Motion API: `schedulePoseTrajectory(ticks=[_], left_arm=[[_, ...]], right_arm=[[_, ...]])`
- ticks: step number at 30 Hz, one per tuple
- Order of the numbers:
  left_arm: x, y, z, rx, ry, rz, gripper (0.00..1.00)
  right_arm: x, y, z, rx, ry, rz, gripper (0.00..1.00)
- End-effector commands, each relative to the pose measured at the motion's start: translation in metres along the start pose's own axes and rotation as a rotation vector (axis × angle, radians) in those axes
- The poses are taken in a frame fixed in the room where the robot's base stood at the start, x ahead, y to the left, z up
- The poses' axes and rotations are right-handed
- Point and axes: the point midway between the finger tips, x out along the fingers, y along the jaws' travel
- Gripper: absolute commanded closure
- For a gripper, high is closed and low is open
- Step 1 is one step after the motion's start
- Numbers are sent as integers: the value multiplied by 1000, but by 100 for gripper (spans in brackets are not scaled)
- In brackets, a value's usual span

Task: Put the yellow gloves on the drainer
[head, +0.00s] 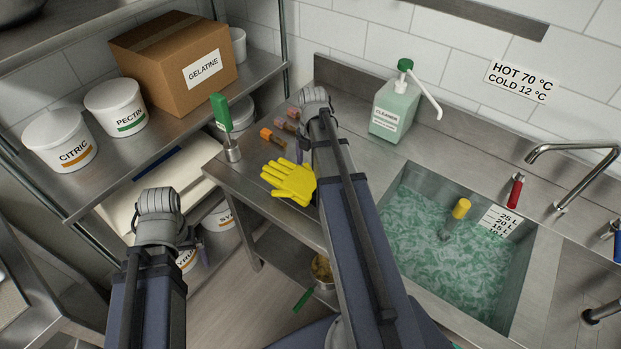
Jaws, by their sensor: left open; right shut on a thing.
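The yellow gloves (288,182) show at the front of the steel counter, left of my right forearm, fingers pointing left. My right gripper (301,157) is mostly hidden behind its own arm. It is shut, and the gloves are right at it, so it appears to hold them; the contact itself is hidden. I cannot tell whether the gloves touch the counter. My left gripper (200,240) is open at the lower left, below the shelf front and away from the gloves; its fingers are mostly hidden by the wrist. I cannot clearly make out a drainer.
The sink (455,255) of greenish, foamy water is on the right, with a yellow-topped tool in it. A green cleaner bottle (393,108) stands behind. A green-handled brush (222,115) in a metal cup and small coloured blocks (273,137) stand near the gloves. Tubs crowd the left shelf.

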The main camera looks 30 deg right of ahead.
Motion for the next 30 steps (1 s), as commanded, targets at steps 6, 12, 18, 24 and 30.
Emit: schedulePoseTrajectory(ticks=[6, 12, 18, 24, 30], left_arm=[[5, 0, 0, 0, 0, 0, 0], [28, 3, -2, 0, 0, 0, 0], [40, 4, -2, 0, 0, 0, 0], [38, 4, -2, 0, 0, 0, 0], [41, 4, -2, 0, 0, 0, 0]], right_arm=[[5, 0, 0, 0, 0, 0, 100], [28, 0, 1, 0, 0, 0, 100], [41, 0, 2, 0, 0, 0, 100], [38, 0, 2, 0, 0, 0, 100], [41, 0, 2, 0, 0, 0, 9]])
